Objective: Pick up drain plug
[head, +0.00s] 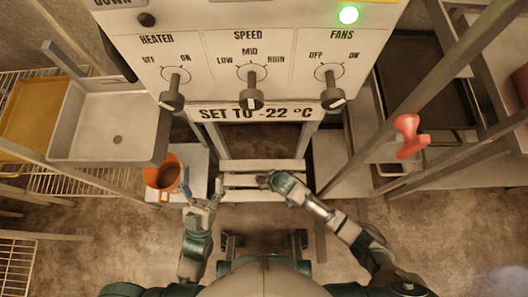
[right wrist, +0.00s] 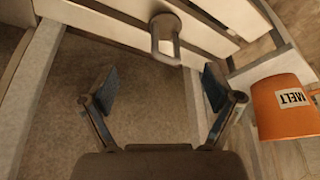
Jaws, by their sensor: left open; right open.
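A grey piece with a loop handle (right wrist: 166,38), which looks like the drain plug, is at the white slatted bench in the right wrist view. My right gripper (right wrist: 159,76) is open, its two fingers spread apart below the loop in that view, with nothing between them. In the head view my right gripper (head: 266,180) is over the slatted bench (head: 240,194), and I cannot make out the plug there. My left gripper (head: 204,203) is open and empty, left of the bench and beside the orange bucket (head: 153,178).
A white sink (head: 90,140) with a drain hole stands at the left. The bucket, labelled MELT in the right wrist view (right wrist: 280,122), stands on a pale surface. A control panel (head: 220,68) with three knobs is ahead. A red knob-like piece (head: 406,136) is at the right.

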